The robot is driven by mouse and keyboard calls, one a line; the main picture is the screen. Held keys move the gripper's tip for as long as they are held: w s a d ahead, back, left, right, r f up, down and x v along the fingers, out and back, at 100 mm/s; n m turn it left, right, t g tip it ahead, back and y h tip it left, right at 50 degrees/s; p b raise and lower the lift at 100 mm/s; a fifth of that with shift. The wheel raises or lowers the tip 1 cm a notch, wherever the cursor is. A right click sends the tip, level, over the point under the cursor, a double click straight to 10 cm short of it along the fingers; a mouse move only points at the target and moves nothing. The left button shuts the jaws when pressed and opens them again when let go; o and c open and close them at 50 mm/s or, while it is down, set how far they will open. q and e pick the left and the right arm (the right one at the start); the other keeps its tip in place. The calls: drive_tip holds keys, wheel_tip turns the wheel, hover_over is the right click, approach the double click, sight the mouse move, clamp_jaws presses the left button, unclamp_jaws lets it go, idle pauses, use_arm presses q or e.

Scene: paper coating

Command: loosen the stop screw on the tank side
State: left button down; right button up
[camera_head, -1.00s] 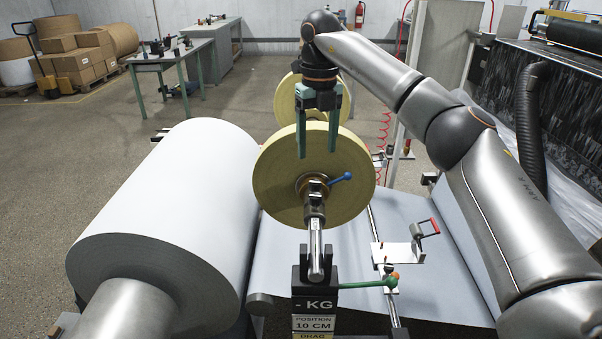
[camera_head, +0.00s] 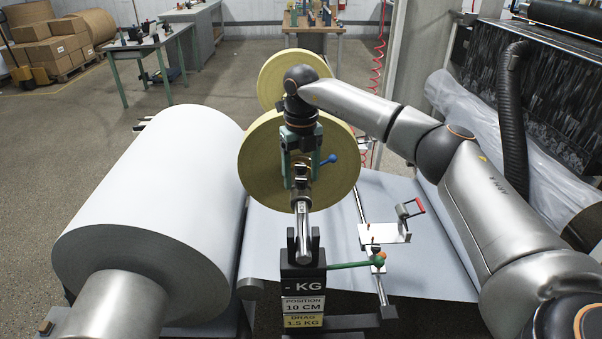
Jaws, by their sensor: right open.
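My right gripper (camera_head: 301,182) hangs fingers down in front of the yellow roll (camera_head: 265,165), at the near end of its shaft. It is open, with one finger on each side of the dark collar (camera_head: 301,174); I cannot tell whether they touch it. A blue-knobbed lever (camera_head: 328,160) sticks out to the right of the gripper, and its base is hidden behind it. A green-knobbed lever (camera_head: 355,264) sits lower, at the black upright with the KG label (camera_head: 303,283). I cannot tell for sure which of these is the stop screw. My left gripper is not in view.
A large white paper roll (camera_head: 140,210) fills the left. A second yellow roll (camera_head: 290,72) stands behind the first. A red-handled bracket (camera_head: 408,209) sits on the rail at the right. A chrome shaft (camera_head: 303,218) runs toward me.

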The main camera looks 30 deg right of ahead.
drive_tip(key=shift+c, duration=0.2)
clamp_jaws()
idle(0.4)
